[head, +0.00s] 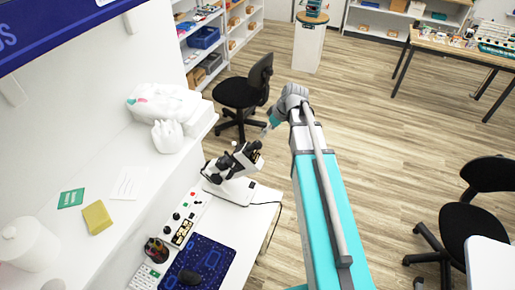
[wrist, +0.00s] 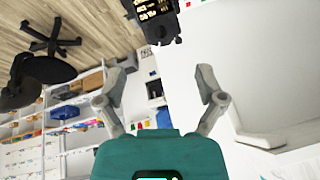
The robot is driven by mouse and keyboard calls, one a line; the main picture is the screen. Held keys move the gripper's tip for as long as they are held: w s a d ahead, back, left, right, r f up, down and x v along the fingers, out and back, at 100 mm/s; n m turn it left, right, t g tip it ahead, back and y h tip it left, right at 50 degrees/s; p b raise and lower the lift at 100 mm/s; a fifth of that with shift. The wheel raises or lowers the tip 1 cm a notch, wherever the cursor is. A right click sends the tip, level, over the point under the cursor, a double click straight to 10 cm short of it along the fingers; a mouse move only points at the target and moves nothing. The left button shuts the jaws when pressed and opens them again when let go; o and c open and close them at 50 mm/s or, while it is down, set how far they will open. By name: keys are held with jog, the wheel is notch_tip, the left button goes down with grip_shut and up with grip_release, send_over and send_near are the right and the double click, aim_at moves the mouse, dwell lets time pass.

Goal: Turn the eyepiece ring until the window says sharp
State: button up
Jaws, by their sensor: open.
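A white and black microscope (head: 232,187) stands on the white desk left of centre in the head view. Its eyepiece ring is too small to single out there. My gripper (head: 262,137) is just above and right of the microscope's upper part, tilted down toward it. In the wrist view my gripper (wrist: 157,82) has its two grey fingers wide apart, with nothing between them. A dark part of the microscope (wrist: 158,20) with pale markings shows at the top edge, beyond the fingertips.
A blue patterned mat (head: 203,262) with a dark mouse and a pen cup (head: 156,250) are on the desk. A black chair (head: 246,95) stands behind the microscope.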

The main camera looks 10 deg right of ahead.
aim_at(259, 143)
jog(key=shift+b+x, duration=3.65)
jog(key=shift+x, duration=0.7)
jog(key=c, duration=1.2)
jog(key=shift+o, duration=0.2)
jog(key=shift+m+g+y+b, duration=0.35)
jog(key=shift+m+y, duration=0.25)
jog(key=shift+m, duration=1)
jog(key=o, duration=1.2)
jog(key=shift+w, duration=0.1)
jog(key=shift+c, duration=0.2)
